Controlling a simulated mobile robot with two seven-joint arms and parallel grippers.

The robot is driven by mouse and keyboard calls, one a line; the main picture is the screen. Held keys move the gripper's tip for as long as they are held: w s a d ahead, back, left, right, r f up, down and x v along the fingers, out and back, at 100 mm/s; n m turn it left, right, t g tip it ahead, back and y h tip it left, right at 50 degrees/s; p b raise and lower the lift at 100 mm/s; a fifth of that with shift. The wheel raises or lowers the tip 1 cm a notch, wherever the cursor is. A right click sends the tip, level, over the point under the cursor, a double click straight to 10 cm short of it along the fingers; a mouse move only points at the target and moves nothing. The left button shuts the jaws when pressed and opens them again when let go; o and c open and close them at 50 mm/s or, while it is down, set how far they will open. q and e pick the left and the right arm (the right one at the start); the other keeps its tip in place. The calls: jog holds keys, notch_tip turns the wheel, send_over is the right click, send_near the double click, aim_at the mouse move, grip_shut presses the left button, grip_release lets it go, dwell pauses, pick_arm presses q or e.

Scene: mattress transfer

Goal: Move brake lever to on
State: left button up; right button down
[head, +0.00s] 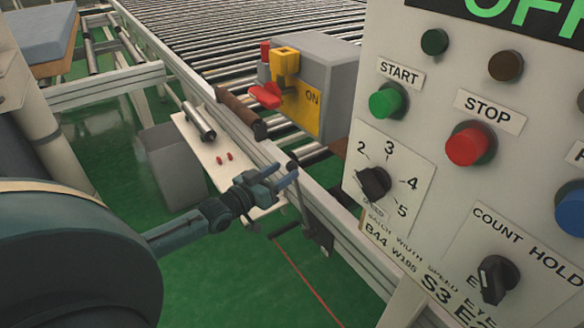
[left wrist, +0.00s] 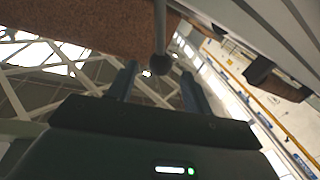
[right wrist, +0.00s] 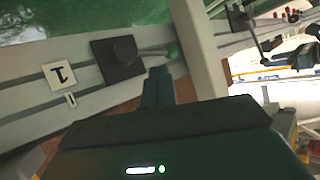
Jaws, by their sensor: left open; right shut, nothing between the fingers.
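No label reading "brake" is legible. In the left wrist view, a thin lever with a dark round knob (left wrist: 160,64) hangs between the fingertips of my left gripper (left wrist: 158,70); contact is unclear. In the head view my left gripper (head: 285,180) is open beside the conveyor's side rail.
A control panel (head: 465,190) with buttons and dials fills the right of the head view. The roller conveyor (head: 220,40) runs behind. A grey bin (head: 172,165) and a small shelf (head: 205,150) stand left of the rail. Green floor (head: 230,285) lies open below.

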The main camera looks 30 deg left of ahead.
aim_at(287, 169)
pick_arm(q)
jog(key=shift+w+d, duration=0.2)
jog(key=shift+w, duration=0.85)
jog(key=shift+w+d, duration=0.2)
jog(key=shift+w, duration=0.85)
jog(key=shift+c, duration=0.4)
grip_shut()
